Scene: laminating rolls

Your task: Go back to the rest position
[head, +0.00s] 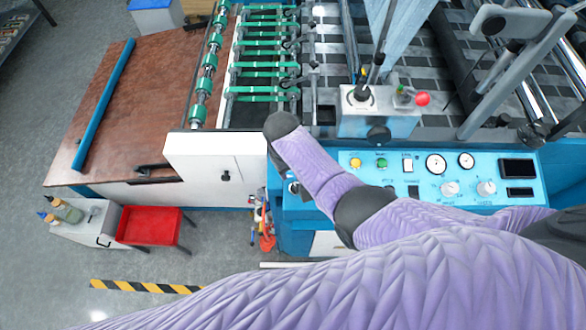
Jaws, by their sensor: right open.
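My right arm comes in from the right, in front of the laminating machine (440,165). Its dark end with my right gripper (277,152) is by the right end of the machine's white side panel (215,150). The gripper is open; its fingers are mostly hidden by the arm, and I see nothing held. My left gripper is not in view. A large purple link of mine covers the bottom of the view.
The blue control panel (437,165) and a grey box with a red knob (378,115) are close to my right arm. Green rollers (202,90) lie behind. At left are a brown table (140,80) with a blue bar (103,105), a red tray (150,226) and open floor.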

